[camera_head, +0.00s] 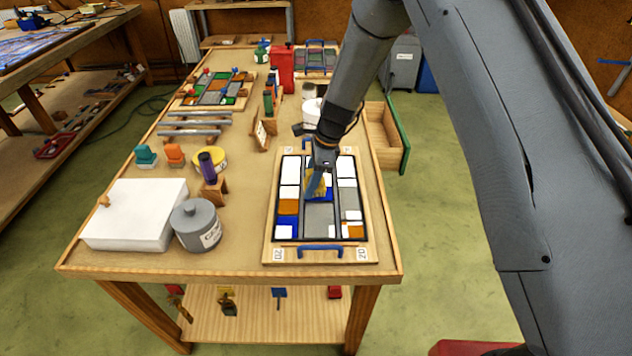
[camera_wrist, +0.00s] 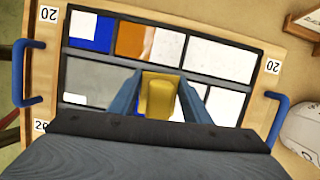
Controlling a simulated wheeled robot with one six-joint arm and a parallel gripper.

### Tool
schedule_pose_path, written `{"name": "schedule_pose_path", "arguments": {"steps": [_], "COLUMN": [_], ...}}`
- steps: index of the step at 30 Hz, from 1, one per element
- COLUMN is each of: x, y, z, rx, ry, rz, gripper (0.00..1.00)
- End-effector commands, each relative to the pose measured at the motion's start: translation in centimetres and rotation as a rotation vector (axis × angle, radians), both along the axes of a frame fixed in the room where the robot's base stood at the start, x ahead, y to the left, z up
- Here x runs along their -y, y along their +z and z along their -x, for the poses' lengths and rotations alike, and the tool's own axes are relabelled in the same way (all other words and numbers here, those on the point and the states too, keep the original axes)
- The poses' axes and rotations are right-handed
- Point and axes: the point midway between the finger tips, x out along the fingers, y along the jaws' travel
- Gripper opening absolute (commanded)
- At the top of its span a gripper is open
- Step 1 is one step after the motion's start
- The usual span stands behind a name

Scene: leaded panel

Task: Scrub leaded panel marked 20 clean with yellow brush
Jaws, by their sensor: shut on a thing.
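The leaded panel marked 20 (camera_head: 319,216) lies on the workbench in a light wooden frame with a blue handle at each end. Its panes are white, blue, orange and grey between dark lead lines. Some white panes look speckled in the wrist view (camera_wrist: 212,58). My gripper (camera_head: 318,184) is over the middle of the panel, shut on the yellow brush (camera_wrist: 160,97). The brush is between the blue fingers and points down at the panes. I cannot tell whether its bristles touch the glass. The gripper hides part of the panel's near edge in the wrist view.
A grey lidded jar (camera_head: 196,226) and a white box (camera_head: 133,215) stand left of the panel. A small wooden stand (camera_head: 263,134) is close to its upper left. An open drawer (camera_head: 385,137) juts out at the bench's right. Bare bench lies between jar and panel.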

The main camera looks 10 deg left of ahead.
Motion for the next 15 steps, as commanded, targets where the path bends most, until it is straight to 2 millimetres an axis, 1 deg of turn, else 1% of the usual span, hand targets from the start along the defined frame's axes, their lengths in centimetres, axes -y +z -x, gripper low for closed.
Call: {"name": "schedule_pose_path", "arguments": {"steps": [2, 11, 15], "x": [-0.27, -0.32, -0.87], "y": [0.0, 0.01, 0.01], "z": [0.04, 0.01, 0.04], "rx": [0.0, 0.0, 0.001], "ry": [0.0, 0.0, 0.0], "rz": [0.0, 0.0, 0.0], "gripper": [0.26, 0.26, 0.26]}}
